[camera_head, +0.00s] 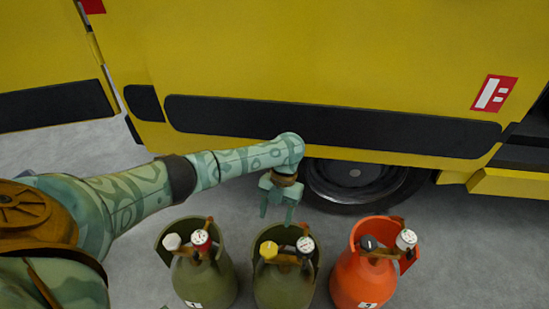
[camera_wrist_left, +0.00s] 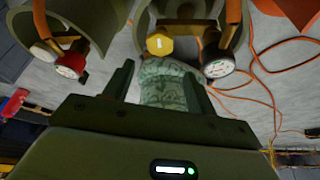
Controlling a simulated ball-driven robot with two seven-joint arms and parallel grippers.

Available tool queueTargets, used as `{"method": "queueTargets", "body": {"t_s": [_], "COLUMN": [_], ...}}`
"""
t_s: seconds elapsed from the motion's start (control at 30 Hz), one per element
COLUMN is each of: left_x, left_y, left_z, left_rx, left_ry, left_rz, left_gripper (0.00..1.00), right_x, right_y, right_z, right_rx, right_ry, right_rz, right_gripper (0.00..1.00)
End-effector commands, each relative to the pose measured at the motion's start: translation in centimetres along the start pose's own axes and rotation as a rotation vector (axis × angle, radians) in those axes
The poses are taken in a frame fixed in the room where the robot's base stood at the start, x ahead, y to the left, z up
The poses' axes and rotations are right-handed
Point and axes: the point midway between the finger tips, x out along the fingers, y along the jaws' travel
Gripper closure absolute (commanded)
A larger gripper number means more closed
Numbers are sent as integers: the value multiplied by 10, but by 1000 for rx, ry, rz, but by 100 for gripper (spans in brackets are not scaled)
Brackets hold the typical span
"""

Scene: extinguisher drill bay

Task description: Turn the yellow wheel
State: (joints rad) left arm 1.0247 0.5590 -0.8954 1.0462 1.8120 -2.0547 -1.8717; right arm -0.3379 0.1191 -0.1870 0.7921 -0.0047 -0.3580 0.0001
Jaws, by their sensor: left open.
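The yellow wheel (camera_head: 268,249) sits on top of the middle, olive green cylinder (camera_head: 284,285), to the left of a round gauge (camera_head: 305,245). The wheel also shows near the top middle of the left wrist view (camera_wrist_left: 159,45), with the gauge (camera_wrist_left: 218,68) to its right. My left gripper (camera_head: 277,214) points down behind the middle cylinder, on the van side, and is empty. Its two fingers (camera_wrist_left: 158,72) are spread apart in the wrist view, with the wheel beyond them and not between them. My right gripper is in neither view.
Another olive cylinder with a white wheel (camera_head: 172,241) stands left, and an orange cylinder (camera_head: 363,280) with a dark wheel (camera_head: 368,242) stands right. A yellow van (camera_head: 330,65) stands behind. Orange hoses (camera_wrist_left: 262,90) lie on the grey floor in the wrist view.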

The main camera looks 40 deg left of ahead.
Motion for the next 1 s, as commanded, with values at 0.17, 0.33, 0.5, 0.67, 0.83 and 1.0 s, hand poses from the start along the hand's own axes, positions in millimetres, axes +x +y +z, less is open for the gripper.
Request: {"method": "queueTargets", "body": {"t_s": [0.17, 0.33, 0.5, 0.67, 0.83, 1.0], "left_x": [-39, -51, -52, -52, -52, -52], "left_y": [0, 0, 0, 0, 0, 0], "left_z": [-1, 0, 0, 0, 0, 0], "left_rx": [0, 0, 0, 0, 0, 0], "left_ry": [-2, 1, 3, 3, 2, 3], "left_rz": [-1, 1, 1, 1, 1, 1], "left_gripper": [43, 43, 43, 43, 43, 43], "right_x": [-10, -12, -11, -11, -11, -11], "right_y": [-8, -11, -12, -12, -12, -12], "right_z": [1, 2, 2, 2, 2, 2], "right_rx": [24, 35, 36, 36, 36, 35], "right_ry": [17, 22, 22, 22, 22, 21], "right_rz": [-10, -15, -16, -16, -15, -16], "right_gripper": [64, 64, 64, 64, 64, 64]}}
